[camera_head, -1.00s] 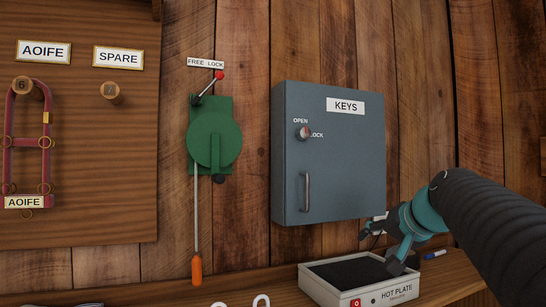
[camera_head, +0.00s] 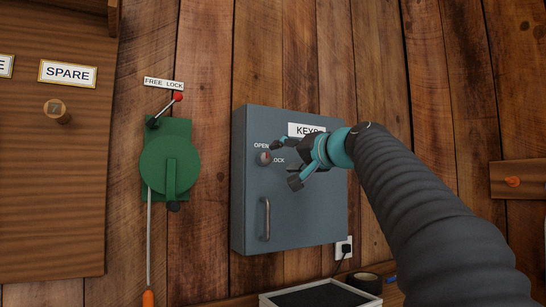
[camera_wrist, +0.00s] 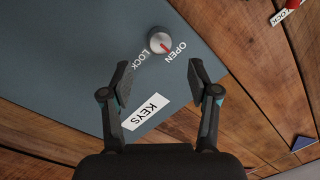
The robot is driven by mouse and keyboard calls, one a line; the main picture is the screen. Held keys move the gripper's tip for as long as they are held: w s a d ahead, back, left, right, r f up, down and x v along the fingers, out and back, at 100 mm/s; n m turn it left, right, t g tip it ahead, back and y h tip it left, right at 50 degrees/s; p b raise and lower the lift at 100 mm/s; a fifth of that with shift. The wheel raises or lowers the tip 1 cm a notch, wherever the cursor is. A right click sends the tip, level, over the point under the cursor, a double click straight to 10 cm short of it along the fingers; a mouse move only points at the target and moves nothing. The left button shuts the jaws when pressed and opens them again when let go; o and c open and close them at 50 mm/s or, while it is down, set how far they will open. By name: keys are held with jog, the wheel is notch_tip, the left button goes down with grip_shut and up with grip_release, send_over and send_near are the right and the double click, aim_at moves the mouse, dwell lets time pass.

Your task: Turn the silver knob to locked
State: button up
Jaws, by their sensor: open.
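The silver knob (camera_head: 264,158) is on the front of the grey-blue key cabinet (camera_head: 290,215), between the words OPEN and LOCK. In the wrist view the round knob (camera_wrist: 160,41) has a red mark that points toward the OPEN label (camera_wrist: 175,52); the LOCK label (camera_wrist: 142,58) is to its left. My gripper (camera_head: 286,164) is in front of the cabinet, just right of the knob. In the wrist view my gripper (camera_wrist: 158,70) is open and empty, with the knob ahead of the gap between its fingertips, apart from both.
The KEYS label (camera_head: 300,130) is partly behind my gripper. Left of the cabinet is a green device (camera_head: 170,165) with a red-tipped lever (camera_head: 178,97). A hot plate (camera_head: 320,293) stands below. A wooden rail with an orange peg (camera_head: 512,182) is at far right.

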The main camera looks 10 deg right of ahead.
aim_at(267, 159)
jog(key=p+x, duration=0.1)
jog(key=x, duration=0.6)
jog(key=shift+w+p, duration=0.35)
jog(key=shift+w, duration=0.05)
